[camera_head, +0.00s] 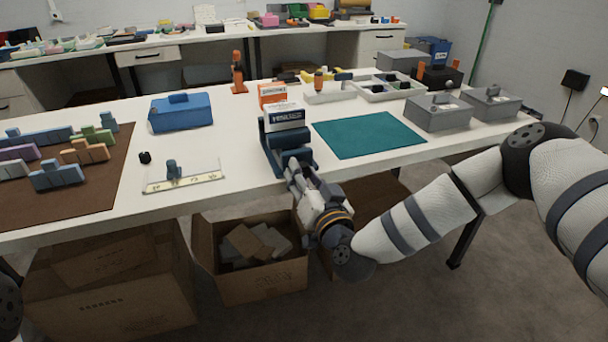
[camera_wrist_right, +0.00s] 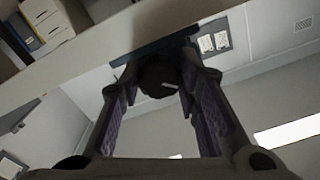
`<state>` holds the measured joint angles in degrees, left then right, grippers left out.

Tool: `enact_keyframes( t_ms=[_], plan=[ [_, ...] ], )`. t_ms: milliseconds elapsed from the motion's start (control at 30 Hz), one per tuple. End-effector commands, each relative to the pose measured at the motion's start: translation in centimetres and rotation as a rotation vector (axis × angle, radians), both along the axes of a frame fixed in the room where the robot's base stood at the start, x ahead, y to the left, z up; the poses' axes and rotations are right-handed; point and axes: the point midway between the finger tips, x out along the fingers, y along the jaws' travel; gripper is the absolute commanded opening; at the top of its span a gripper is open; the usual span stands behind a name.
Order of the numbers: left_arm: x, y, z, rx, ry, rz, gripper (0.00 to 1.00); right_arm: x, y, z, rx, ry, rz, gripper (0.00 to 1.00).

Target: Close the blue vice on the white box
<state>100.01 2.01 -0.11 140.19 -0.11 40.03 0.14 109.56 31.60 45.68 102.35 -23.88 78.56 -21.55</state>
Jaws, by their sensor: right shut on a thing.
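The blue vice (camera_head: 270,150) stands at the front edge of the white table. The white box (camera_head: 284,117) with a dark blue label sits upright between its jaws; I cannot tell whether both jaws touch it. My right gripper (camera_head: 292,170) is at the vice's front end, shut on the dark vice handle (camera_wrist_right: 160,75), which shows between its fingers in the right wrist view. The gripper hides most of the handle in the head view. My left gripper is not in view.
An orange and white box (camera_head: 271,94) stands just behind the white box. A green mat (camera_head: 368,134) lies clear to the right, with grey boxes (camera_head: 438,112) beyond it. A blue toolbox (camera_head: 181,112) and a small ruler fixture (camera_head: 185,184) are to the left. An open carton (camera_head: 262,286) stands below.

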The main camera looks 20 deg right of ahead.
Motion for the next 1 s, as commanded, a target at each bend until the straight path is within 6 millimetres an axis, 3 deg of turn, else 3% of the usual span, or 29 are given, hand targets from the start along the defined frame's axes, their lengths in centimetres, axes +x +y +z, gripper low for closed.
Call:
enact_keyframes(
  t_ms=[100,133,200,233,567,1000],
  plan=[
    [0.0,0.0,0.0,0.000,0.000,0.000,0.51,0.0,0.0,0.0,-0.002,0.000,0.000,0.03],
    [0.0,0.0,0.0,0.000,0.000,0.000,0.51,0.0,0.0,0.0,-0.002,0.000,0.000,0.33],
    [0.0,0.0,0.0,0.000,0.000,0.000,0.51,0.0,0.0,0.0,-0.002,0.000,0.000,0.48],
    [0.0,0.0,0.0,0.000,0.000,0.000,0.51,0.0,0.0,0.0,-0.003,0.000,0.000,0.51],
    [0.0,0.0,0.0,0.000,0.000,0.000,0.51,-0.5,0.0,0.0,-0.004,0.001,0.000,0.51],
    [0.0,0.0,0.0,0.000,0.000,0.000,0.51,-10.7,-0.3,-0.1,-0.003,0.002,0.002,0.51]
  ],
)
